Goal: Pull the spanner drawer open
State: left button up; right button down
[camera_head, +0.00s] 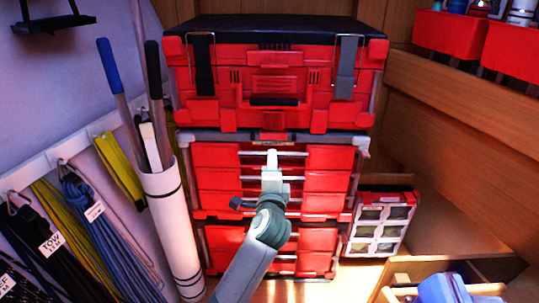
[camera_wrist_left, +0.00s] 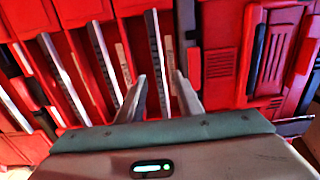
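The red drawer stack (camera_head: 325,182) has several closed drawers with thin metal bar handles. Drawer labels are too small to read, so I cannot tell which one is the spanner drawer. My left gripper (camera_head: 272,158) is in front of the top drawer of the middle unit. In the left wrist view, its two fingers (camera_wrist_left: 160,78) are apart, one on each side of that drawer's bar handle (camera_wrist_left: 156,50). I see a gap between each fingertip and the bar. Whether the tips reach past the bar is unclear. My right gripper is in neither view.
A red toolbox with a black lid (camera_head: 270,82) sits on top of the stack. A white tube (camera_head: 172,225) with long-handled tools stands left, beside hanging coiled lines (camera_head: 105,240). A small organiser case (camera_head: 380,225) stands right. A wooden box (camera_head: 430,272) holding something blue is at lower right.

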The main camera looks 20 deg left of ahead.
pick_arm(q)
jog(key=shift+p+x, duration=0.3)
jog(key=shift+x, duration=1.3)
grip_shut()
